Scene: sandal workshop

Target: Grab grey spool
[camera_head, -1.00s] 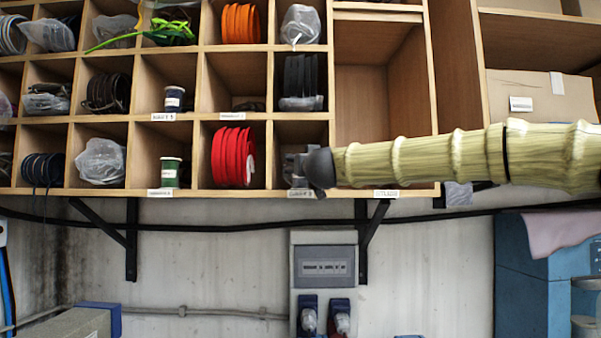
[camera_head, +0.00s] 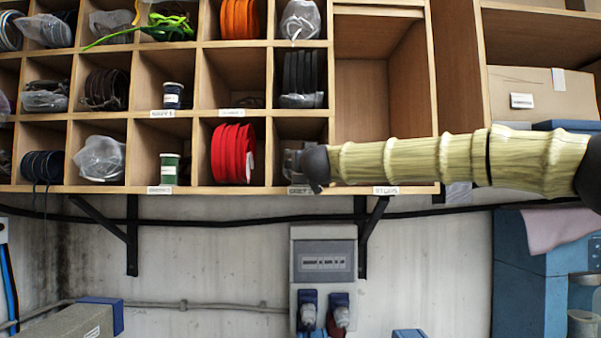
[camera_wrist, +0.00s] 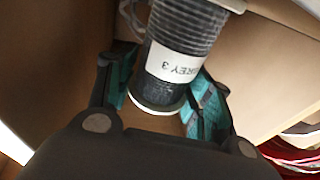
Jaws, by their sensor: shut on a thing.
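The grey spool (camera_wrist: 178,57) has dark grey thread, pale end flanges and a white label reading "GREY 3", upside down in the wrist view. My gripper (camera_wrist: 165,105) is shut on it, with one teal-padded finger on each side of its lower part. In the head view my gripper (camera_head: 303,166) reaches from the right into the bottom-row compartment right of the red coils. The spool is mostly hidden there by the gripper and wrist. I cannot tell whether the spool still rests on the compartment floor.
The wooden shelf (camera_head: 101,191) has compartments with close dividers. Red coils (camera_head: 232,153) fill the left neighbour; a green spool (camera_head: 169,168) and a navy spool (camera_head: 172,95) stand further left. A wide compartment (camera_head: 363,100) above my arm is empty. A grey electrical box (camera_head: 323,262) is mounted below.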

